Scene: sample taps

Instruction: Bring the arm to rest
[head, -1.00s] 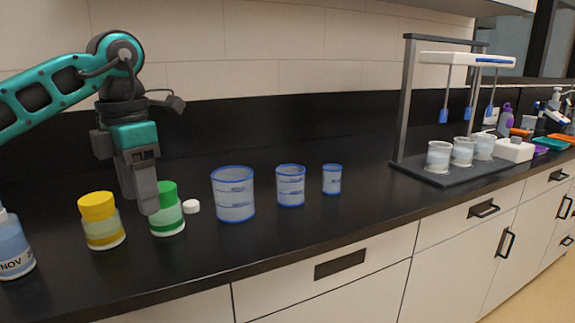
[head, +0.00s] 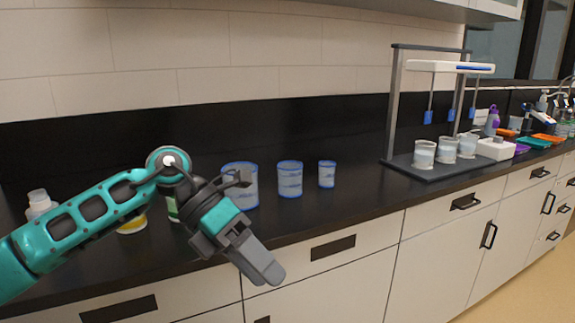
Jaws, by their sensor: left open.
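My left arm comes in from the lower left, and its gripper (head: 262,268) hangs in front of the counter's front edge, tilted down to the right. The gripper is open, and I see nothing between its fingers, which overlap from this angle. The arm hides most of the yellow-banded jar (head: 132,226) and the green-labelled jar (head: 172,210) on the counter. It also covers part of the largest blue-rimmed beaker (head: 245,178). My right gripper is not in view.
Two smaller blue-rimmed beakers (head: 290,179) (head: 327,174) stand on the black counter (head: 345,205). A white-capped bottle (head: 39,203) stands at the left. A stirrer stand (head: 398,110) with three beakers is further right. Drawers (head: 333,247) lie below the edge.

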